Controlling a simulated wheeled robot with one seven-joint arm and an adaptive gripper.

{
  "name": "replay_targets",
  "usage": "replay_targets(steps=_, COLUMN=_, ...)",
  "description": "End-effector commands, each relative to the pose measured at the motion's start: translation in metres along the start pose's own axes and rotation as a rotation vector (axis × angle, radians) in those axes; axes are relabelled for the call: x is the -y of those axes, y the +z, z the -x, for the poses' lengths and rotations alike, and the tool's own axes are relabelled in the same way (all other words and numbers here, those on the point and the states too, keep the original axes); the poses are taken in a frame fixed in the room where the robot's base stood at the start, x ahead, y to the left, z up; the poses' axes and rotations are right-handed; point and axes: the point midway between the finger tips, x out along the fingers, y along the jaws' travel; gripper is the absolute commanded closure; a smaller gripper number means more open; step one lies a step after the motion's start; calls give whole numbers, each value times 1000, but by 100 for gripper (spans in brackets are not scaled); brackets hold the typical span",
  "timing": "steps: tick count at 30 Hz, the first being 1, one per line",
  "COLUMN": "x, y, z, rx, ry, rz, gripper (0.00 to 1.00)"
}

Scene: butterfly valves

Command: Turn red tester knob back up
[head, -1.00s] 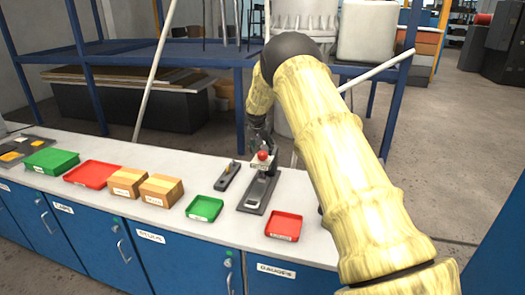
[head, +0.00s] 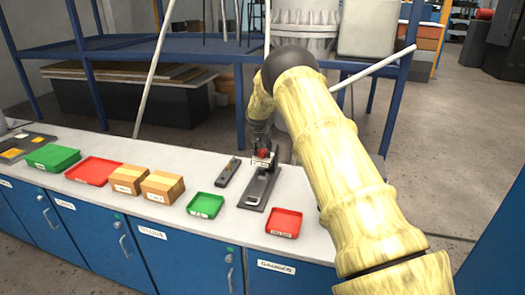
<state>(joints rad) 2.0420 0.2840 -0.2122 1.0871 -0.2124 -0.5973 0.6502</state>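The red tester knob (head: 263,153) sits at the top of a small grey tester (head: 261,186) on the white bench. My gripper (head: 263,143) is at the end of my yellow arm, right at the knob and coming down on it from above and behind. The fingers are dark and small here. I cannot tell whether they are closed on the knob or only beside it. Part of the knob's upper side is hidden by the gripper.
A green tray (head: 206,205) stands left of the tester and a red tray (head: 285,222) to its right. A narrow dark fixture (head: 228,172) lies close on the left. Cardboard boxes (head: 162,187) stand further left. Blue shelving (head: 200,60) rises behind the bench.

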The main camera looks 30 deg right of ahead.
Motion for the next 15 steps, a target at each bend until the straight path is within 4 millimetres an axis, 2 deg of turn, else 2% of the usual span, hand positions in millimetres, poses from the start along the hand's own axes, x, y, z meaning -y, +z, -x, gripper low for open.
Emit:
replay_targets(steps=8, x=-1, y=0, z=0, rx=0, ry=-3, rz=8, gripper=82)
replay_targets(steps=15, x=-1, y=0, z=-2, rx=0, ry=-37, rz=86, gripper=82)
